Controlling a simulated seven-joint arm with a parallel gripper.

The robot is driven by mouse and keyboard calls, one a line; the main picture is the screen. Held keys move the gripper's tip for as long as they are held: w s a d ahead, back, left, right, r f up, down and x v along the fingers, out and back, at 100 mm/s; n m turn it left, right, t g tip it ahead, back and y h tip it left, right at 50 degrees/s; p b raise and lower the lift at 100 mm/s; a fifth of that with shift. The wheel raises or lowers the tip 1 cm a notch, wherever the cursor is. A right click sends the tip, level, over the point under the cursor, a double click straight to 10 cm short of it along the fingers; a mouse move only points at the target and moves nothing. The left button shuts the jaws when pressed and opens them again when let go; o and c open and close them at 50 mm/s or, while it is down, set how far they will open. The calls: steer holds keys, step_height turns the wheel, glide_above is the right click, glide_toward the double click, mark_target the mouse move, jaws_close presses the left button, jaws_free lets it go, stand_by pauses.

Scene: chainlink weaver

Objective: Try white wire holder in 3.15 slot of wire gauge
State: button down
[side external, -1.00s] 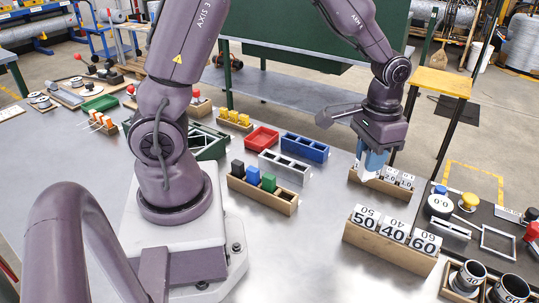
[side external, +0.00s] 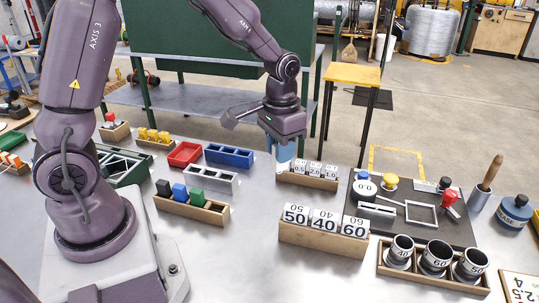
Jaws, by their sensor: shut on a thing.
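My gripper (side external: 283,152) points down at the left end of a small wooden rack (side external: 306,182) of white number-marked holders (side external: 314,169). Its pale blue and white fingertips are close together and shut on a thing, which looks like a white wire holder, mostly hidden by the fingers. I cannot tell whether that holder is still in the rack or just above it. On the dark mat (side external: 412,230) at the right lies a flat pale metal piece with a slot (side external: 377,210); I cannot tell if it is the wire gauge. No 3.15 mark is readable.
In front stands a wooden rack (side external: 320,240) with blocks marked 50, 40 and 60. A rack of black, blue and green blocks (side external: 190,205) and grey (side external: 210,178), blue (side external: 228,156) and red trays (side external: 185,154) lie left. Round cups (side external: 436,256) stand front right. Bare table lies between.

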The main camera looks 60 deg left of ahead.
steer(key=s+a+f+n, duration=0.2)
steer(key=s+a+n, duration=0.5)
steer(key=a+n, duration=0.4)
steer(key=s+a+f+n, duration=0.3)
steer(key=s+a+n, duration=0.3)
steer(key=a+n, duration=0.45)
steer(key=shift+s+a+f+n, duration=0.1)
steer(key=shift+a+f+n, duration=0.3)
steer(key=shift+f+n, duration=0.6)
steer(key=shift+s+a+f+n, duration=0.1)
steer(key=shift+a+f+n, duration=0.35)
steer(key=shift+f, duration=1.1)
steer(key=shift+s+a+f+n, duration=0.1)
steer(key=shift+a+f+n, duration=0.2)
steer(key=shift+f+n, duration=0.75)
steer(key=shift+f+m, duration=0.2)
steer(key=shift+m, duration=0.05)
steer(key=c, duration=0.9)
jaws_free()
steer(key=shift+c, duration=0.2)
